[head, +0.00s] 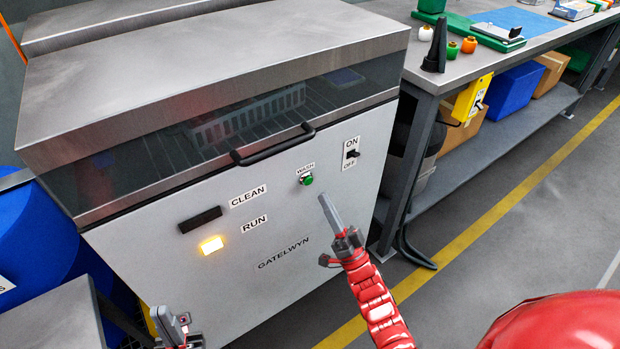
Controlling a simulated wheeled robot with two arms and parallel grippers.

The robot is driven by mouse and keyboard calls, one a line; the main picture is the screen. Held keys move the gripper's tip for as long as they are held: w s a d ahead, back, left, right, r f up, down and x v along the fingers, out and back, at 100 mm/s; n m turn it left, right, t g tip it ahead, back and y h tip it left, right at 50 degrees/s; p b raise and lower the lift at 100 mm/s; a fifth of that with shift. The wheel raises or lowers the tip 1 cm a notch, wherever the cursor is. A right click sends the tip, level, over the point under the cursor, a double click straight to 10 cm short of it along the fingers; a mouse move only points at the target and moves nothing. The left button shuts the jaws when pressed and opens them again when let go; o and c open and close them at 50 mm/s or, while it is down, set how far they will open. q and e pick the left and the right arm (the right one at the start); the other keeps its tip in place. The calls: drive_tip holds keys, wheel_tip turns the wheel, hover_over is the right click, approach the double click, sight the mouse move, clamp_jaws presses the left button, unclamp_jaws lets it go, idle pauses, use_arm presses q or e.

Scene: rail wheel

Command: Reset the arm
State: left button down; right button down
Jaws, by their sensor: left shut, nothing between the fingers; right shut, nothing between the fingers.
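My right arm (378,302) is red and comes up from the bottom of the head view. Its gripper (331,212) is shut and empty, in front of the washer's front panel, below and right of the green WASH button (306,179). I cannot tell whether it touches the panel. My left gripper (170,322) is shut and empty at the bottom edge, low in front of the panel; most of that arm is out of view. The grey washer (330,255) has its lid down.
An ON/OFF switch (352,154) and a black handle (273,145) stick out of the washer. A blue drum (40,240) is at left. The floor (500,250) at right is open.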

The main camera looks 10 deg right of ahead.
drive_tip(key=shift+s+d+p, duration=0.15)
drive_tip(key=shift+s+d, duration=0.05)
drive_tip(key=shift+s, duration=0.4)
drive_tip(key=shift+s+d+p, duration=0.15)
drive_tip(key=shift+s+d, duration=0.05)
drive_tip(key=shift+s, duration=0.35)
